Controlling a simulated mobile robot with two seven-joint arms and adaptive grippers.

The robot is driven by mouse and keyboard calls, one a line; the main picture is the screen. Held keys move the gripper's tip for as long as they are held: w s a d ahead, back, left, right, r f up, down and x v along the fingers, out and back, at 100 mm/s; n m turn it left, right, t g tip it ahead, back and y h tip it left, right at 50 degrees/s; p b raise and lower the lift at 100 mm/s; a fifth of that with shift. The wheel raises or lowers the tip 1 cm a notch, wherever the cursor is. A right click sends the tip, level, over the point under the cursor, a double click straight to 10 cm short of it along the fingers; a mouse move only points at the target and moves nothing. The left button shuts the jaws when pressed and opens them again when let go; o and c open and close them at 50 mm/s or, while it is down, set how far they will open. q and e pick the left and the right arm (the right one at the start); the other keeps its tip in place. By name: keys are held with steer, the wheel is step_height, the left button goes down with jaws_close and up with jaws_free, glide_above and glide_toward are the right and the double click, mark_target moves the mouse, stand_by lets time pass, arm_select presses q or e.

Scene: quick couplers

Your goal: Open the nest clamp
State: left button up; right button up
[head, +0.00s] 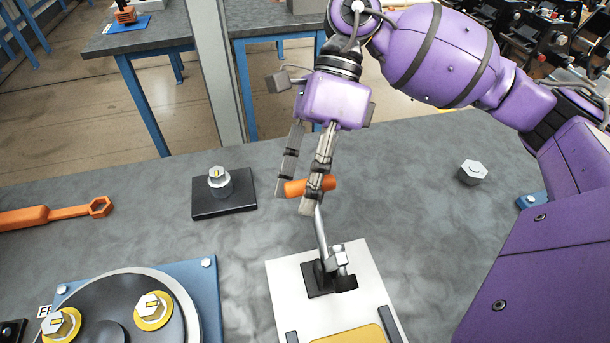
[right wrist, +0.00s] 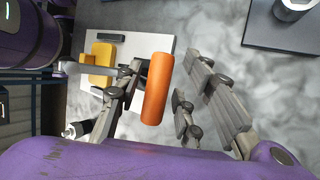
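The nest clamp (head: 328,268) is a small toggle clamp with a dark base on a white plate (head: 290,280). Its metal lever stands nearly upright and ends in an orange handle (head: 296,188). My right gripper (head: 294,205) is at the handle, with one finger crossing in front of it. In the right wrist view the orange handle (right wrist: 157,88) lies between the spread fingers of the gripper (right wrist: 170,100), close to the left finger, with a clear gap to the right finger. Whether it touches the left finger cannot be told. My left gripper is not in view.
A yellow pad (head: 355,335) lies on the white plate. A blue plate with a dark disc (head: 95,300) stands left, an orange wrench (head: 50,214) behind it. A black block with a hex fitting (head: 222,199) and a loose hex piece (head: 473,172) flank the gripper. The grey table is otherwise clear nearby.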

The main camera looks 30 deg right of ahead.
steer(key=shift+d+r, duration=0.15)
steer(key=shift+d, duration=0.1)
steer(key=v, duration=1.2)
steer(key=shift+s, duration=0.15)
stand_by(0.3)
